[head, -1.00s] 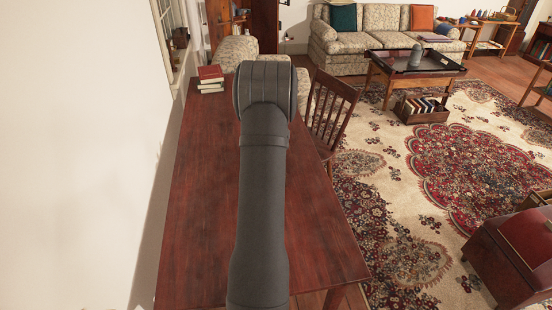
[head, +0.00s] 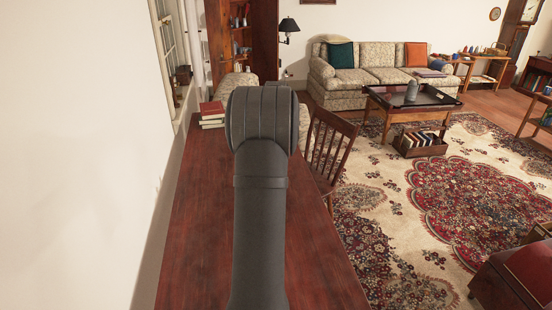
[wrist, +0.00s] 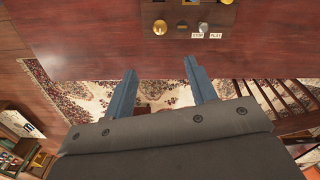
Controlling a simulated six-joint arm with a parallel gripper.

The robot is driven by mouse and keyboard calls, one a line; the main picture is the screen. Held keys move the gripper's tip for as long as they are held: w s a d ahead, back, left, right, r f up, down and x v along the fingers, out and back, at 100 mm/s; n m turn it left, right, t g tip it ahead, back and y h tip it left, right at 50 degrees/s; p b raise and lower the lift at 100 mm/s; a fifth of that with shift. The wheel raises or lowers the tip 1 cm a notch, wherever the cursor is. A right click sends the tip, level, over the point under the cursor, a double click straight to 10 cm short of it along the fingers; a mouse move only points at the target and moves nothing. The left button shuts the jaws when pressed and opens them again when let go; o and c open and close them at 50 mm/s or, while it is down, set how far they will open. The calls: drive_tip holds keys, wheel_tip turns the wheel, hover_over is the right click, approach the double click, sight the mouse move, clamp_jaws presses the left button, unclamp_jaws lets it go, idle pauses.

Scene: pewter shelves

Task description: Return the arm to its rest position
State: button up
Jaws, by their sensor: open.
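My arm (head: 260,200) rises as a dark grey link over the desk in the head view, its rounded joint at the top. My gripper (wrist: 160,67) shows only in the wrist view; the head view does not show it. Its two blue fingers are spread apart with nothing between them. They reach over the near edge of the reddish wooden desk (head: 205,240), with the patterned rug below. The desk top also fills the upper wrist view (wrist: 80,45).
A wooden box (wrist: 215,15) with knobs and STOP and PLAY labels sits on the desk beyond the fingers. Books (head: 212,113) lie at the desk's far end. A slatted chair (head: 328,150) stands at its right. A white wall (head: 80,150) runs along the left.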

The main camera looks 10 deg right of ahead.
wheel_tip(320, 180, down, 18)
drive_tip(key=shift+r, duration=0.25)
idle(0.5)
drive_tip(key=shift+r, duration=0.1)
